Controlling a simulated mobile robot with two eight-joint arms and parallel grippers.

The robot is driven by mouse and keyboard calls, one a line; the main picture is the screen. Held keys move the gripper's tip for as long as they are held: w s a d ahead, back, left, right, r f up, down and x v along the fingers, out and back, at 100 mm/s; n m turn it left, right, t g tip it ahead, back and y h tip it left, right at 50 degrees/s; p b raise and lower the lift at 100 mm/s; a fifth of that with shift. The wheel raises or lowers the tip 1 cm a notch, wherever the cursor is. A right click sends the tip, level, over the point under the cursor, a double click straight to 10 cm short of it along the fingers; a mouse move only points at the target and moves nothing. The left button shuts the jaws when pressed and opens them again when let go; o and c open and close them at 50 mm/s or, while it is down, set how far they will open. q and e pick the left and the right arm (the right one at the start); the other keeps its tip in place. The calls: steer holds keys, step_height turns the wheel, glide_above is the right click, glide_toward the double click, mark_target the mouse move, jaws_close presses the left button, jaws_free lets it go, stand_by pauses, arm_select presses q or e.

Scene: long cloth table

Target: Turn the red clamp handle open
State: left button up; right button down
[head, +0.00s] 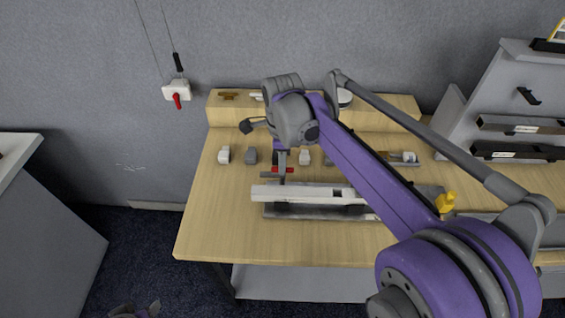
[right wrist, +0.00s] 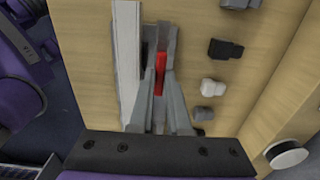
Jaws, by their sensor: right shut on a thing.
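The red clamp handle (head: 288,170) is a small red bar on the table, just behind a long white rail (head: 300,193). In the right wrist view the red handle (right wrist: 161,70) shows between the grey fingers, beside the rail (right wrist: 128,60). My right gripper (head: 282,178) points down over it and is shut on it. The fingers also show in the right wrist view (right wrist: 160,98). They hide part of the handle, and the clamp's pivot cannot be made out. Part of my left arm (head: 135,311) shows at the bottom edge; its jaws are not clear.
Several small grey, black and white blocks stand behind the handle, such as a white one (head: 224,154). A yellow part (head: 446,202) is at the rail's right. A white box with a red lever (head: 176,91) hangs on the wall. The table's front left is clear.

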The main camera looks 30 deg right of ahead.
stand_by(0.3)
steer(key=c, duration=0.9)
jaws_free()
step_height(320, 180, up, 11)
steer(key=shift+f+p, duration=0.1)
steer(key=shift+p, duration=0.25)
steer(key=s+a+f+n+t, duration=0.2)
steer(key=s+f+n, duration=0.3)
steer(key=n, duration=0.3)
steer(key=s+a+f+n+t, duration=0.1)
steer(key=s+a+f+n, duration=0.1)
steer(key=s+f+n, duration=0.3)
steer(key=s+a+f+n+t, duration=0.2)
steer(key=s+f+n, duration=0.3)
steer(key=n, duration=0.6)
steer(key=shift+s+a+f+t, duration=0.15)
steer(key=shift+a+f, duration=0.15)
steer(key=shift+f, duration=0.3)
steer(key=shift+s+a+f+t, duration=0.15)
steer(key=shift+a+f, duration=0.1)
steer(key=shift+f, duration=0.35)
